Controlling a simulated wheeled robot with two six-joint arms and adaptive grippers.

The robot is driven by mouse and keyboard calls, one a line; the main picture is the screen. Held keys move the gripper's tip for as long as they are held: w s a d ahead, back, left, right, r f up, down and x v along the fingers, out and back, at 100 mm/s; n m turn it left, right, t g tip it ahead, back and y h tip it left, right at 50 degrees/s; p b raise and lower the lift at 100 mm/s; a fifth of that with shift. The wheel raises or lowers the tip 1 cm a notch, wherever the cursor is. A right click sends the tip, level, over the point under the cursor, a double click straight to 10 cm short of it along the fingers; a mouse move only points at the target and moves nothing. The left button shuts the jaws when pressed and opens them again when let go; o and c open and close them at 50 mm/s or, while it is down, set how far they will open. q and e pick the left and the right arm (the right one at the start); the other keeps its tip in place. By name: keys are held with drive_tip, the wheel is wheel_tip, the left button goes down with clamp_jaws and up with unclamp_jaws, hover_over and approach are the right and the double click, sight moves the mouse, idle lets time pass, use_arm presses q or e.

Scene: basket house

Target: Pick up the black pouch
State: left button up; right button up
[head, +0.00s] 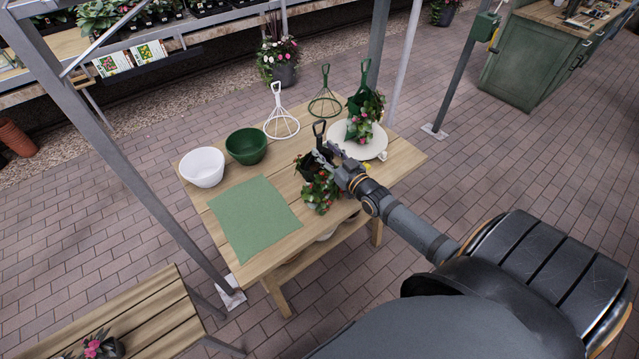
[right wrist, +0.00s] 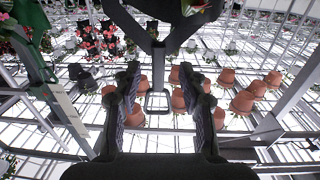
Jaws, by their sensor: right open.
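The black pouch (head: 309,166) holds red flowers and leaves and is at the right part of the wooden table, partly hidden by my right gripper. Its black handle (head: 319,128) rises above it. My right gripper (head: 326,152) is open at the pouch, just below the handle's top. In the right wrist view a black looped handle (right wrist: 157,101) shows between the two spread fingers (right wrist: 160,85), with its dark frame widening toward the top of the picture. I cannot tell whether the fingers touch it. My left gripper is not in view.
The table (head: 255,266) also holds a green cloth (head: 254,219), a white bowl (head: 202,167), a green bowl (head: 246,146), a white wire stand (head: 281,123) and a green one (head: 325,104). A green pouch (head: 357,130) is on a round white plate (head: 372,149) behind my gripper. Metal posts flank the table.

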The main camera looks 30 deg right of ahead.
sight(321, 147)
drive_tip(key=w+b, duration=0.1)
drive_tip(key=w, duration=0.1)
drive_tip(key=w+f+b, duration=0.1)
drive_tip(key=shift+w+d, duration=0.1)
drive_tip(key=shift+w, duration=0.3)
drive_tip(key=shift+w+r, duration=0.1)
drive_tip(key=shift+w, duration=0.05)
drive_tip(key=shift+s+r, duration=0.15)
drive_tip(key=shift+s, duration=0.05)
drive_tip(key=shift+c, duration=0.6)
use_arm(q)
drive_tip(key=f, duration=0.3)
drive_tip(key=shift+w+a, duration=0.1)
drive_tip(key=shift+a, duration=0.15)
use_arm(e)
clamp_jaws()
drive_tip(key=shift+w+r, duration=0.1)
